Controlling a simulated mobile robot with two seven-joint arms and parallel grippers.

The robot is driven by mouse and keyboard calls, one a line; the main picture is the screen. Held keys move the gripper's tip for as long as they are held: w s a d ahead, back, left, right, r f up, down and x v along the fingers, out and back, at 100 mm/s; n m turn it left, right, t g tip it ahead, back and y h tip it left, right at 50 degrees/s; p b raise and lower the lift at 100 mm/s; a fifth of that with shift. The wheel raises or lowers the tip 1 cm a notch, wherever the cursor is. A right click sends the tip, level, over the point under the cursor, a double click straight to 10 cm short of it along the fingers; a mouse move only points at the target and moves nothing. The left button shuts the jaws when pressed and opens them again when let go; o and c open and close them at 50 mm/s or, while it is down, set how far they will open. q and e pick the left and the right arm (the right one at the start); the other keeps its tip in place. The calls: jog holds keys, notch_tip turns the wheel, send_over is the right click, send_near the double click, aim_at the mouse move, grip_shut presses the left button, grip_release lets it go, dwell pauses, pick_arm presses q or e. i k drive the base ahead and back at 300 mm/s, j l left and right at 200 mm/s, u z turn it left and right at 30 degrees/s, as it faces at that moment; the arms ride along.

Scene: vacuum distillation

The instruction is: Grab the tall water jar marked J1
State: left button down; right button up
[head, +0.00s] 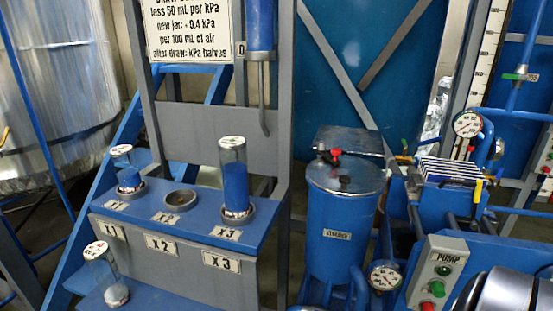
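A tall clear jar (235,178) with blue contents and a light lid stands upright in the right holder of the blue shelf, behind the X3 plate. A shorter jar (127,170) with some blue in its lower part stands in the left holder. A third jar (104,273), clear with a little pale matter at its bottom, stands on the lower ledge at the left. Lids carry marks too small to read, so I cannot tell which jar is J1. Neither of my grippers is in view.
The middle holder (180,199) is empty. A blue tube (260,65) with a grey rod hangs above the shelf's right end. A blue tank (340,225) stands right of the shelf, with gauges and a pump box (437,272) beyond it. A sign (190,30) hangs behind.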

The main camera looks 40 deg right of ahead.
aim_at(233, 150)
jog(key=z, duration=1.1)
